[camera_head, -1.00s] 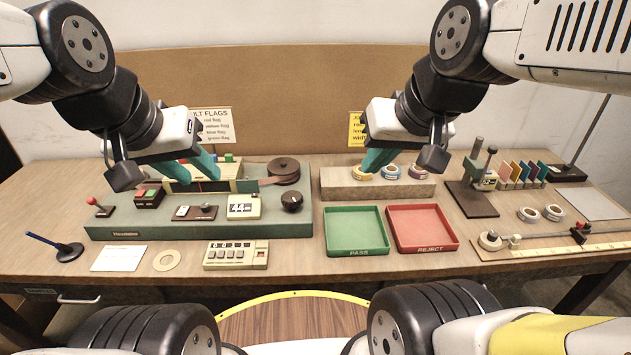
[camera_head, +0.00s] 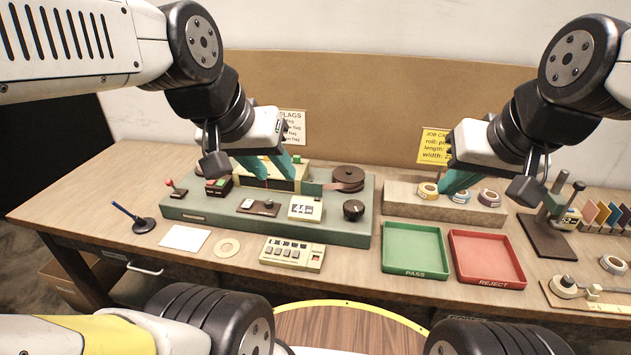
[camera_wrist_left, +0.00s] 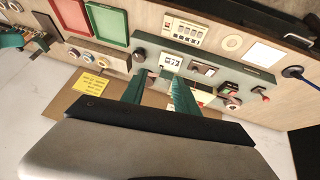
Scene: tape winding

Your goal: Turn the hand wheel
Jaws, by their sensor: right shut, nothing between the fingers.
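A green winding machine (camera_head: 330,232) stands on the bench. A dark brown disc (camera_head: 348,176) with a strip of tape running from it sits on its back right. A black round knob (camera_head: 353,209) is on its front right. I cannot tell which round part is the hand wheel. My left gripper (camera_head: 276,176) is open with teal fingers over the back of the machine, left of the disc; its fingers also show apart in the left wrist view (camera_wrist_left: 155,76). My right gripper (camera_head: 447,190) is shut and empty by the tape rolls (camera_head: 428,190).
A green tray (camera_head: 414,275) and a red tray (camera_head: 488,283) lie right of the machine. A counter box (camera_head: 292,254), a white card (camera_head: 185,238) and a tape ring (camera_head: 226,247) lie in front. A red-knobbed lever (camera_head: 171,185) stands at the machine's left end.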

